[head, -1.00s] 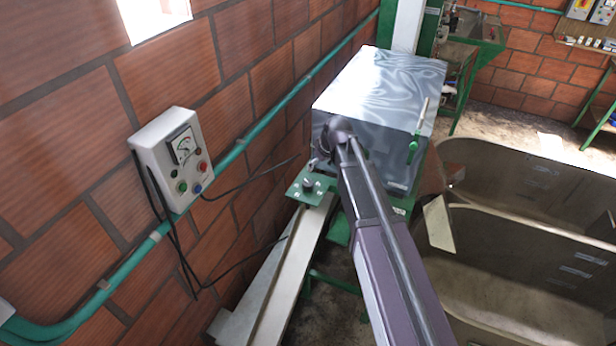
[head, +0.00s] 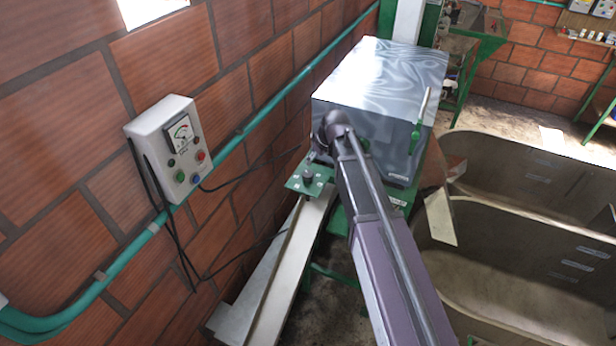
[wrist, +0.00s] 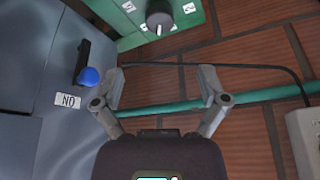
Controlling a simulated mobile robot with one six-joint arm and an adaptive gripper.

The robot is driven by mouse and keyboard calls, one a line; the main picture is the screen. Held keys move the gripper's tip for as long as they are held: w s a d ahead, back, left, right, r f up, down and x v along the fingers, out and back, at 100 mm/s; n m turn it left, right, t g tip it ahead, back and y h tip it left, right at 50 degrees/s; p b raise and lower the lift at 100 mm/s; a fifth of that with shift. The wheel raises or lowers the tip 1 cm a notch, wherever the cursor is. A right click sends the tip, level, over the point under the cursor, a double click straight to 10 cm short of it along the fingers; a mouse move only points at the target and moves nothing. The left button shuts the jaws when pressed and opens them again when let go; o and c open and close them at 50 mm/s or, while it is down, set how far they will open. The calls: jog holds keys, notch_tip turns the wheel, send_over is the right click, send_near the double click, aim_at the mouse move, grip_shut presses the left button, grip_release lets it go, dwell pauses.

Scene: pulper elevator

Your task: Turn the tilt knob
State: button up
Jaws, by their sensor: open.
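A dark round knob (head: 308,177) sits on a green plate (head: 298,187) at the top of a pale beam, left of the grey metal machine. In the wrist view the knob (wrist: 159,14) shows near the top edge, with a light pointer mark and small white labels around it. My gripper (wrist: 162,84) is open and empty, its two fingers spread below the knob in the picture and apart from it. In the head view my arm hides most of the gripper beside the machine's near face.
A brick wall with a green pipe (head: 262,120) and a control box (head: 168,148) stands left. Large tanks (head: 520,240) lie right.

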aim_at(308, 174)
jog(key=shift+b+x, duration=4.85)
jog(key=shift+x, duration=0.8)
jog(key=c, duration=1.2)
